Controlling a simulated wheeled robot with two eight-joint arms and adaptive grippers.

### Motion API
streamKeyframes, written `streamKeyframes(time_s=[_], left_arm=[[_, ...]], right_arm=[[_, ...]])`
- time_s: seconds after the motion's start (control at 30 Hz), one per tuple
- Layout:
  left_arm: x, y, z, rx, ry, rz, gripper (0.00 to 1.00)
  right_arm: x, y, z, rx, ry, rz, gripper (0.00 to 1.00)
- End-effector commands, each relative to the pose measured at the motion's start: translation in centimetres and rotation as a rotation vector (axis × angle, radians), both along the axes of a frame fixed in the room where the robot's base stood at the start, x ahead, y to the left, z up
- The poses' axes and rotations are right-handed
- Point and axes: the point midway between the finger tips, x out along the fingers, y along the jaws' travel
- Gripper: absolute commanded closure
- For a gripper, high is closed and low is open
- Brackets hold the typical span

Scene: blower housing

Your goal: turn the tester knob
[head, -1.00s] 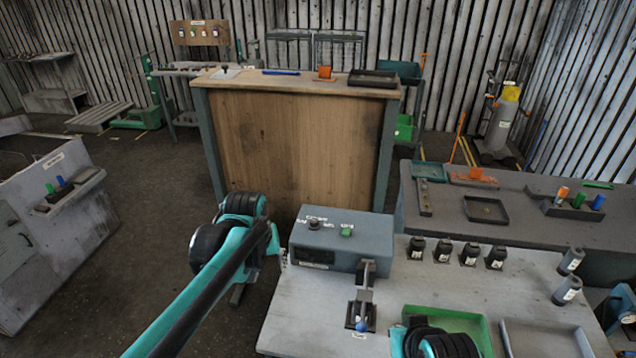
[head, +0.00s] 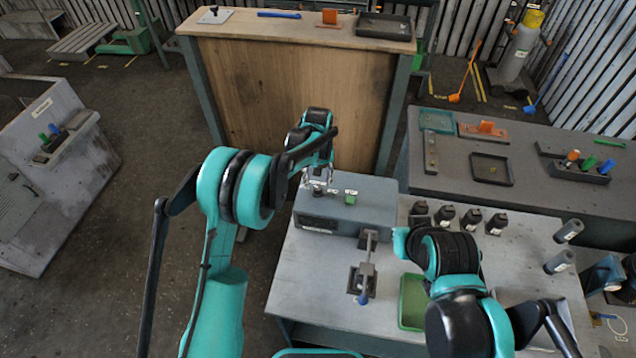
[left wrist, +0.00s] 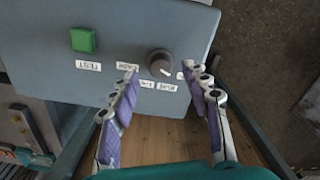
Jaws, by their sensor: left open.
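The tester is a grey-blue box (head: 345,205) at the back left of the light workbench. Its dark round knob (left wrist: 159,62) with a white pointer mark shows in the left wrist view, beside a green button (left wrist: 84,40). The button also shows in the head view (head: 350,199). My left gripper (left wrist: 166,80) is open, its purple-padded fingers either side of the knob's line and apart from it. In the head view my left gripper (head: 318,180) is above the box's knob end, and largely hides the knob. My right arm is over the bench; its gripper is not clearly seen.
A lever with a blue tip (head: 363,298) stands in front of the tester. Several black bottles (head: 445,217) stand to its right, and a green tray (head: 411,302) lies in front of them. A tall wooden-panelled table (head: 290,95) stands behind.

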Motion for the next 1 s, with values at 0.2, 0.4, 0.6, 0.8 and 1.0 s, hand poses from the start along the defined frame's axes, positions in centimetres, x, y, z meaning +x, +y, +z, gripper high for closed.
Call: streamKeyframes(time_s=[0.2,0.4,0.6,0.8,1.0], left_arm=[[0.0,0.0,-2.4,0.0,0.0,0.0,0.53],[0.0,0.0,-2.8,0.0,-0.001,0.0,0.53],[0.0,0.0,-2.8,0.0,-0.001,0.0,0.74],[0.0,0.0,-2.8,0.0,-0.001,0.0,1.0],[0.0,0.0,-2.8,0.0,0.0,-0.017,1.0]], right_arm=[[0.0,0.0,0.1,0.0,0.0,0.0,1.0],[0.0,0.0,0.1,0.0,0.0,0.0,1.0],[0.0,0.0,0.1,0.0,0.0,0.0,1.0],[0.0,0.0,0.1,0.0,0.0,0.0,1.0],[0.0,0.0,-0.1,0.0,0.0,0.0,1.0]])
